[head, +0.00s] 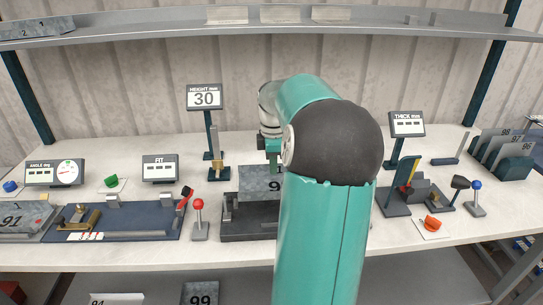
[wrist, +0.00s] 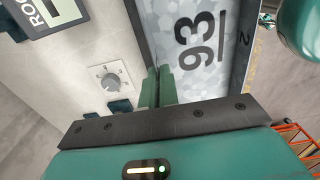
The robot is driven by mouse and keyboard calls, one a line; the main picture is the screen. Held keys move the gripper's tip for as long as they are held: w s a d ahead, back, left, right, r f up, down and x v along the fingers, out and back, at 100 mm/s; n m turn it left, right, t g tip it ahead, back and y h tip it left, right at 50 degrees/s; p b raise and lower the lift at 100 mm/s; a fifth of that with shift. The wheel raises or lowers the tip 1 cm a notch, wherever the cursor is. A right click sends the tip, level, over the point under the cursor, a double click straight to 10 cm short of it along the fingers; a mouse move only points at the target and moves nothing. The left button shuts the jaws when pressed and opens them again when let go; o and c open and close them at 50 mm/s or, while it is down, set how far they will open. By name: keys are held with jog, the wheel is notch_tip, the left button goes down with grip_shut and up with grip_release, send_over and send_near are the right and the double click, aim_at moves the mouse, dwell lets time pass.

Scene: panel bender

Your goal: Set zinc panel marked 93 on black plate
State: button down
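The zinc panel marked 93 (wrist: 215,75) is grey and mottled, with bent edges, and fills the upper right of the wrist view. In the head view the panel (head: 255,180) shows only its "9"; my arm hides the rest. My gripper (wrist: 157,80) has its two green fingers close together on the panel's near edge. In the head view my gripper (head: 273,153) is at the panel's top edge. The panel is upright at a dark block-like fixture (head: 245,227); whether it rests on it is hidden. I cannot tell which dark piece is the black plate.
A dark blue base (head: 140,224) with clamps lies to the left, beside panel 91 (head: 15,217). A red-knobbed lever (head: 199,215) stands left of the fixture. Gauges stand to the right, with a rack of panels (head: 505,150) beyond. A shelf (head: 280,25) runs above.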

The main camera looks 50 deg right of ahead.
aim_at(273, 180)
jog(key=f, duration=0.5)
jog(key=shift+w+f, duration=0.25)
jog(key=shift+w, duration=0.05)
jog(key=shift+s+f, duration=0.1)
jog(key=shift+s, duration=0.05)
jog(key=shift+f, duration=0.1)
dwell(0.4)
jog(key=shift+f, duration=1.35)
jog(key=c, duration=1.6)
grip_release()
